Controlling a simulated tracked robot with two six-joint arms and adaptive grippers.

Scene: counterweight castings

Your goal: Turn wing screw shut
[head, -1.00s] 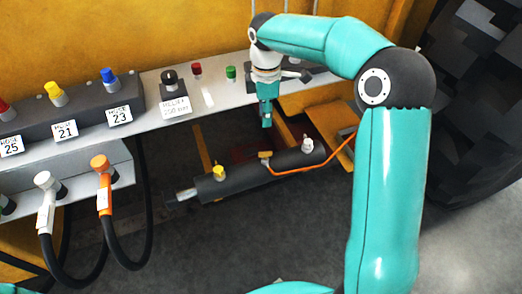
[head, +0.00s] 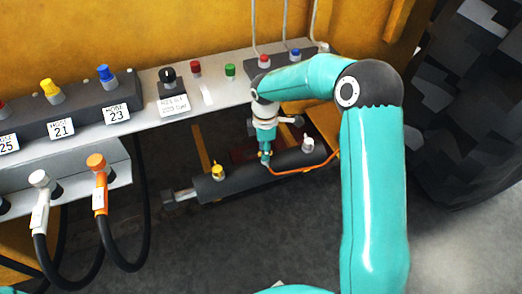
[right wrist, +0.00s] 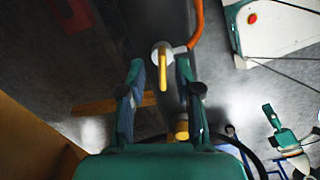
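The wing screw (right wrist: 163,72) shows in the right wrist view as a narrow yellow wing on a pale round base, with an orange hose (right wrist: 196,25) joining beside it. It sits on the dark cylinder (head: 236,182) below the shelf. My right gripper (head: 265,157) is over the middle of this cylinder and hides most of the screw in the head view. In the right wrist view its two fingers (right wrist: 160,76) are open, one on each side of the wing, with a gap on both sides. My left gripper is not in view.
A yellow cap (head: 218,171) and a white cap (head: 308,144) stand up from the cylinder on either side. The shelf (head: 215,97) above carries a black knob (head: 168,76) and red and green buttons. Hoses with white and orange connectors (head: 97,165) hang at left.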

